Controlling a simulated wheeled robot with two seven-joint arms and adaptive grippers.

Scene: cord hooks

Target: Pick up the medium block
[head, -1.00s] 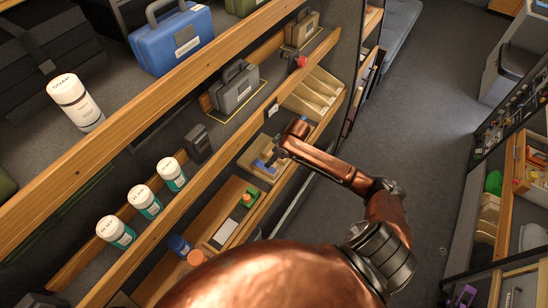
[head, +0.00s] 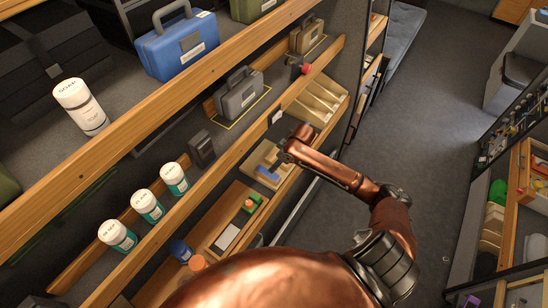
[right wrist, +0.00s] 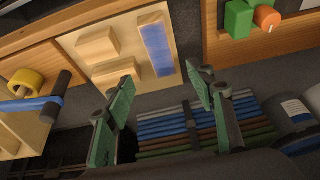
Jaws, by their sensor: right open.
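A light wooden tray (right wrist: 78,34) holds two pale wooden blocks and a blue strip (right wrist: 157,50). One block (right wrist: 97,42) lies toward the upper left, the other block (right wrist: 115,70) lower and nearer my fingers. I cannot tell for sure which one is the medium block. In the head view the blue strip (head: 267,174) shows on the lower shelf, with the blocks partly hidden by my arm. My right gripper (right wrist: 164,88) is open and empty, its green-padded fingers short of the tray's near edge. In the head view my right gripper (head: 284,150) is above the tray. My left gripper is not in view.
A bundle of coloured rods (right wrist: 180,125) lies below, between and beyond my fingers. A green block (right wrist: 238,18) and an orange knob (right wrist: 267,19) sit on the neighbouring board. Wooden shelf rails (head: 150,215) run alongside; the aisle floor (head: 420,150) is clear.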

